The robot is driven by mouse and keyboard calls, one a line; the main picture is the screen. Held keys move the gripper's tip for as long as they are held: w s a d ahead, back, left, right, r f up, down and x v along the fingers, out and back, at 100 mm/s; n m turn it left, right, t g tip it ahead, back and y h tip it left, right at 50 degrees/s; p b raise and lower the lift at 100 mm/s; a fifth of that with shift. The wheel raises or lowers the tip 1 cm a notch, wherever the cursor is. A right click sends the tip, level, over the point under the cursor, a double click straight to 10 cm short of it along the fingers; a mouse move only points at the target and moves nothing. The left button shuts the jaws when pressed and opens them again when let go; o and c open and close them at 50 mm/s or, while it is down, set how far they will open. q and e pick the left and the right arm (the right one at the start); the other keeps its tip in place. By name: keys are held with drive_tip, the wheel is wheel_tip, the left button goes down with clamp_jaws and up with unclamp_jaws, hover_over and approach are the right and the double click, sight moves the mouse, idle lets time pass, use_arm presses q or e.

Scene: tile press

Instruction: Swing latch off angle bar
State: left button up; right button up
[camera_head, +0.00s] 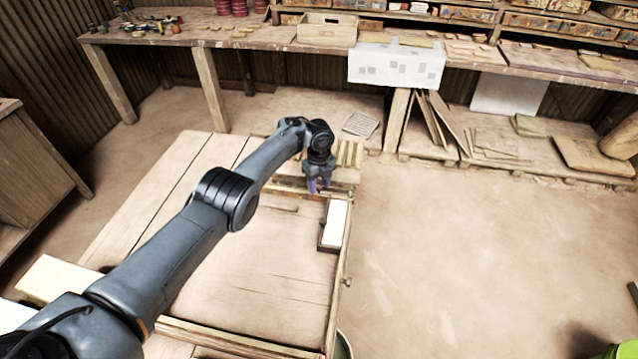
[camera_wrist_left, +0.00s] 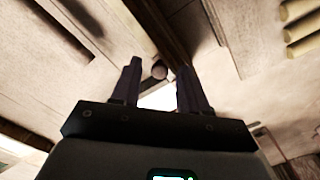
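My left gripper (camera_head: 319,187) is above the far side of the wooden frame (camera_head: 258,333). In the left wrist view, the two dark fingers of the gripper (camera_wrist_left: 158,80) stand apart. A small round dark knob (camera_wrist_left: 159,70) shows in the gap between the fingertips. I cannot tell whether they touch it. A dark bar (camera_wrist_left: 165,30) runs diagonally behind the knob. In the head view, a small metal fitting (camera_head: 347,282) sits on the frame's right rail. I cannot clearly make out which part is the latch or the angle bar. My right gripper is not in view.
Wooden slats (camera_head: 348,154) lie beyond the frame. A workbench (camera_head: 268,38) with a wooden box (camera_head: 327,30) stands behind.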

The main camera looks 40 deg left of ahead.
sight(319, 187)
use_arm(q)
wheel_tip(319, 187, up, 11)
drive_tip(key=p, duration=0.3)
idle(0.5)
idle(0.5)
